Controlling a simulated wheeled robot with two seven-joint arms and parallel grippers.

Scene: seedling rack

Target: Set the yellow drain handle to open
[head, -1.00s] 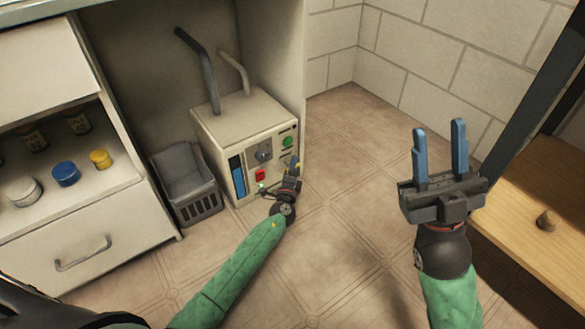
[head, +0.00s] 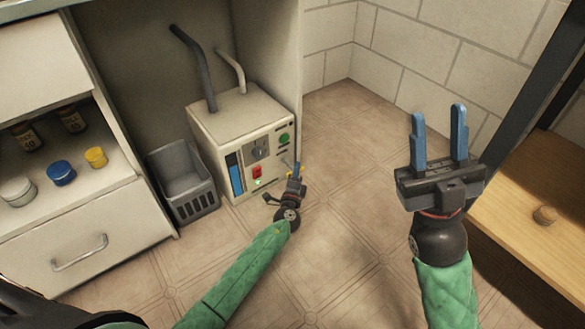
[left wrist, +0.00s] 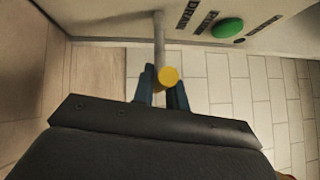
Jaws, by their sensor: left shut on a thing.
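The yellow drain handle is on the front of a cream box unit (head: 225,130). In the left wrist view its round yellow end (left wrist: 168,77) sits between my left fingers, on a grey rod (left wrist: 159,35) running to the panel. The rod lies near the DRAIN label; a second label beside it is hard to read. My left gripper (head: 297,172) is shut on the handle at the panel's lower right; it hides most of the handle in the head view. My right gripper (head: 438,125) is open and empty, away from the unit, with its fingers pointing up.
The panel has a green button (head: 284,138), a dark dial (head: 259,149) and a red switch (head: 257,171). A grey basket (head: 186,190) stands left of the unit. A cabinet with jars is at left, a wooden bench (head: 535,205) at right. The middle floor is clear.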

